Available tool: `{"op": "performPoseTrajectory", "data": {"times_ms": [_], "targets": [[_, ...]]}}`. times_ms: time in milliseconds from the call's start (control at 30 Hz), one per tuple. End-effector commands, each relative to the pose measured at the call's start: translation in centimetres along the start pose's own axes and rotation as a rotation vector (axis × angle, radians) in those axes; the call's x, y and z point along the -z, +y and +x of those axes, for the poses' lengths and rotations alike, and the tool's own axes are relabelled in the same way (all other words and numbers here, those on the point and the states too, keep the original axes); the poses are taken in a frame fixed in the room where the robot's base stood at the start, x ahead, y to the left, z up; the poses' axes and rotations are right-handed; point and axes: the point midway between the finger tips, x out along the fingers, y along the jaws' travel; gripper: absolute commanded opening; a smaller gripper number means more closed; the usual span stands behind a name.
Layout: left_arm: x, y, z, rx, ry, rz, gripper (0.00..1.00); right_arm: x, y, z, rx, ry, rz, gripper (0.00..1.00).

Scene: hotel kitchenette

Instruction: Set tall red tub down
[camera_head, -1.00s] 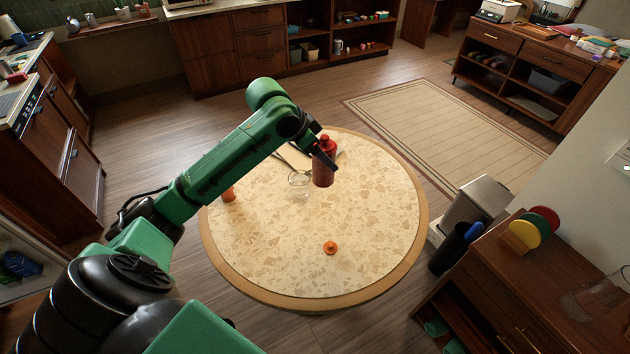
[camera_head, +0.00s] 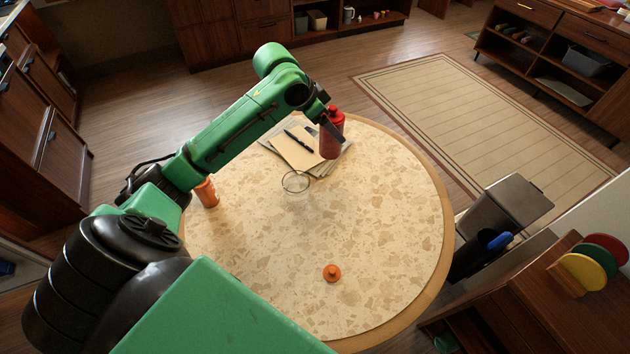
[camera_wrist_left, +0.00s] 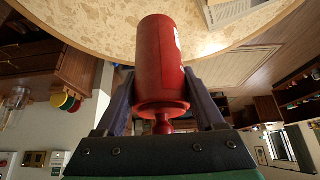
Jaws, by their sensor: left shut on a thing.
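The tall red tub (camera_head: 331,138) is held near the far edge of the round table in the head view, over the right side of the papers. I cannot tell whether its base touches anything. My left gripper (camera_head: 328,124) is shut on it. In the left wrist view the red tub (camera_wrist_left: 160,60) sits between the two dark fingers of my left gripper (camera_wrist_left: 163,98), with its knobbed top towards the palm. The round table (camera_head: 385,230) has a speckled top and a wooden rim. My right gripper is out of view.
Papers with a pen (camera_head: 298,140) lie by the tub. A clear glass (camera_head: 296,182) stands in front of them. An orange container (camera_head: 207,193) stands at the left, partly behind my arm. An orange knobbed lid (camera_head: 332,273) lies at the front. The right of the tabletop is clear.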

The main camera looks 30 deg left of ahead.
Motion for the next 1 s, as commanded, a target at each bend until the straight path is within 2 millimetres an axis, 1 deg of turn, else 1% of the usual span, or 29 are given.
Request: {"op": "performPoseTrajectory", "data": {"times_ms": [33, 100, 133, 200, 267, 367, 600, 700, 767, 900, 1000], "targets": [[-0.7, 0.0, 1.2, 0.001, 0.002, 0.001, 0.0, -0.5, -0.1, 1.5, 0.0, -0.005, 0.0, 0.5], [-1.1, 0.0, 1.8, 0.001, 0.002, 0.001, 0.0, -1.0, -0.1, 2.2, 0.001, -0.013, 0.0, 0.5], [-1.2, 0.0, 1.9, 0.001, 0.002, 0.0, 0.0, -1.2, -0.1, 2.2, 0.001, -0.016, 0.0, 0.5], [-1.5, 0.0, 2.3, 0.0, 0.001, -0.001, 0.0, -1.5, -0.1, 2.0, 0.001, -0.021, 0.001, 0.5], [-2.1, 0.0, 3.2, -0.003, -0.002, -0.003, 0.0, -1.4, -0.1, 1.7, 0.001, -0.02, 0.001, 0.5], [-3.8, 0.1, 5.8, -0.005, -0.004, -0.004, 0.0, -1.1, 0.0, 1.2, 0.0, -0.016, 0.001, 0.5], [-8.1, 0.0, 12.4, -0.002, -0.001, -0.005, 0.0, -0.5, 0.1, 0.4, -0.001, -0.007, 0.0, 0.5], [-9.3, 0.0, 14.4, -0.001, 0.001, -0.002, 0.0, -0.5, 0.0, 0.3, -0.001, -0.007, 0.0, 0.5], [-9.8, -0.1, 15.1, 0.001, 0.001, -0.002, 0.0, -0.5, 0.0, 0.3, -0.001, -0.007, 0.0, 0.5], [-11.3, -0.1, 17.4, 0.0, 0.0, -0.003, 0.0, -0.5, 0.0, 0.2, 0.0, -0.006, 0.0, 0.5], [-11.9, -0.1, 18.4, 0.002, 0.002, -0.001, 0.0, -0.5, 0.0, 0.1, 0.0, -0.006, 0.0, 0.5]]}}
